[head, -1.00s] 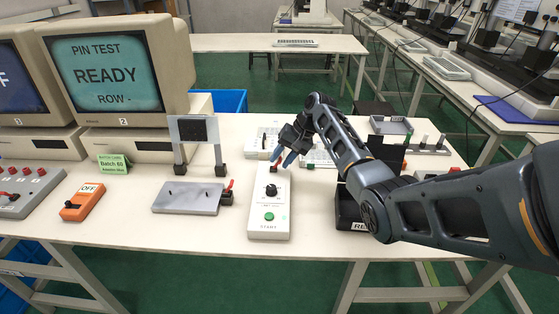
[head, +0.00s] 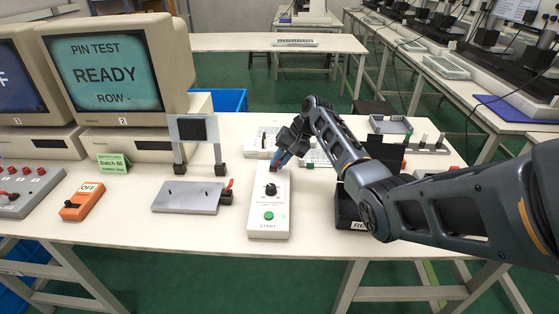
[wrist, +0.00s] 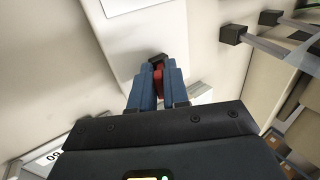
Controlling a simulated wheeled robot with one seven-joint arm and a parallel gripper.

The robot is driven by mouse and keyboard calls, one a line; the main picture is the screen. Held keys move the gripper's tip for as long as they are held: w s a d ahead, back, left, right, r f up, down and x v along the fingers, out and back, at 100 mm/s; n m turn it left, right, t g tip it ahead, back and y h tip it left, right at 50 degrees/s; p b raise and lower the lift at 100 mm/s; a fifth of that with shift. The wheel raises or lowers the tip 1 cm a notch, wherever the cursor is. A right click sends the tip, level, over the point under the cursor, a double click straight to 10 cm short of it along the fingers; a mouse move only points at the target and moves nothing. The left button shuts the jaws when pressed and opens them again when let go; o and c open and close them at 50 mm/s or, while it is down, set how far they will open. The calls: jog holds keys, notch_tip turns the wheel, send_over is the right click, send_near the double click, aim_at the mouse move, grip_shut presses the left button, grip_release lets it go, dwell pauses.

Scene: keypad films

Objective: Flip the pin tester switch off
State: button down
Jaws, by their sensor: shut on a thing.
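The pin tester (head: 268,215) is a long white box on the table in the middle of the head view, with a black knob (head: 271,190) and a green start button (head: 269,216). My gripper (head: 276,166) is at its far end, pointing down, with blue fingers. In the wrist view my gripper (wrist: 156,80) is shut on the red switch lever (wrist: 158,77), which shows between the two fingers. The fingers hide most of the lever, so I cannot tell its exact tilt. The monitor (head: 106,72) reads PIN TEST, READY, ROW -.
An orange box marked OFF (head: 82,203) is farther left. A black bin (head: 350,210) sits close on the right under my arm. Keyboards lie behind.

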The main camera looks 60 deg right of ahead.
jog(key=shift+r, duration=0.1)
jog(key=g+p, duration=0.1)
jog(key=w+g+h+p, duration=0.1)
jog(key=shift+a+r+p, duration=0.3)
jog(key=g, duration=0.1)
jog(key=g+h, duration=0.1)
jog(key=shift+w+a+f+g+h, duration=0.1)
jog(key=shift+w+a+g+h, duration=0.2)
jog(key=shift+w, duration=0.1)
jog(key=g+b, duration=0.1)
jog(key=g+h+b, duration=0.1)
jog(key=w+g+b, duration=0.1)
jog(key=shift+a+f+h, duration=0.25)
jog(key=shift+f+h, duration=0.1)
jog(key=shift+h, duration=0.05)
jog(key=g+b, duration=0.1)
jog(key=b, duration=0.1)
jog(key=g+h+b, duration=0.1)
jog(key=b, duration=0.2)
jog(key=shift+w+a+f+g+h, duration=0.1)
jog(key=shift+w+a+g+h, duration=0.1)
jog(key=shift+w+g+h, duration=0.15)
jog(key=shift+b, duration=0.35)
jog(key=c, duration=1.2)
grip_release()
jog(key=shift+w, duration=0.1)
